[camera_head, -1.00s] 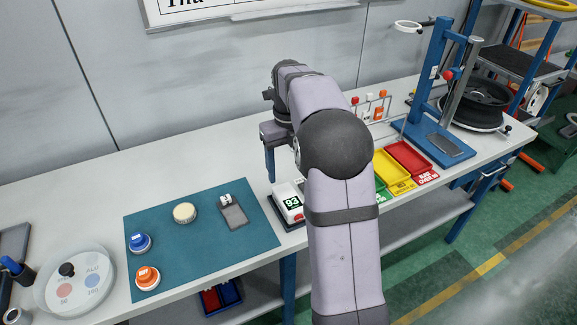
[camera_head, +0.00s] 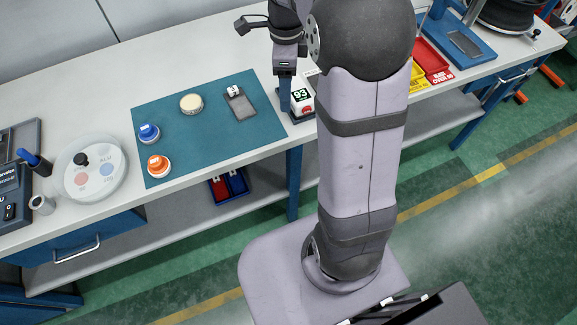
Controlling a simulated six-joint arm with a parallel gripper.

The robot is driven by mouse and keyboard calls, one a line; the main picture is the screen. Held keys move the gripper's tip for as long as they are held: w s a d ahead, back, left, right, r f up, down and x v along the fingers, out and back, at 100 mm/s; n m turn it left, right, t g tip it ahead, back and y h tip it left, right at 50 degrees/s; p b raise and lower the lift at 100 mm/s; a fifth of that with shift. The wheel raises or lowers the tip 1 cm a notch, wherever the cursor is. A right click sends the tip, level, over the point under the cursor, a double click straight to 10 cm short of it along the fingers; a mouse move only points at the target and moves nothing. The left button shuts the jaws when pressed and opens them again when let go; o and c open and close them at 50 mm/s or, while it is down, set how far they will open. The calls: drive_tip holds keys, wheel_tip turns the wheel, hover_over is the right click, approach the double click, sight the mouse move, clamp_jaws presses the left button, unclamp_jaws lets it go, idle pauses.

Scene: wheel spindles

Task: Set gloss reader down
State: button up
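The device I take for the gloss reader (camera_head: 305,99) is a small white box with a green "93" display and a red button. It is on a dark base near the bench's front edge, just right of the teal mat. My gripper (camera_head: 285,104) points down at its left side, and its blue finger overlaps the box's left edge in the picture. Only one finger shows clearly, so I cannot tell its opening or whether it touches the box. My arm hides the area right of the reader.
The teal mat (camera_head: 189,152) holds blue-topped (camera_head: 148,133) and orange-topped (camera_head: 159,166) pots, a cream disc (camera_head: 191,104) and a grey flat piece (camera_head: 241,105). A round white tray (camera_head: 90,190) is at left. Yellow (camera_head: 417,77) and red (camera_head: 431,61) trays are right of my arm.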

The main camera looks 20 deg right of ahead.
drive_tip(key=s+a+f+n, duration=0.3)
drive_tip(key=s+n, duration=0.5)
drive_tip(key=n, duration=0.3)
drive_tip(key=s+a+f+n, duration=0.4)
drive_tip(key=s+n, duration=0.5)
drive_tip(key=n, duration=0.3)
drive_tip(key=shift+s+f, duration=0.15)
drive_tip(key=shift+f, duration=0.05)
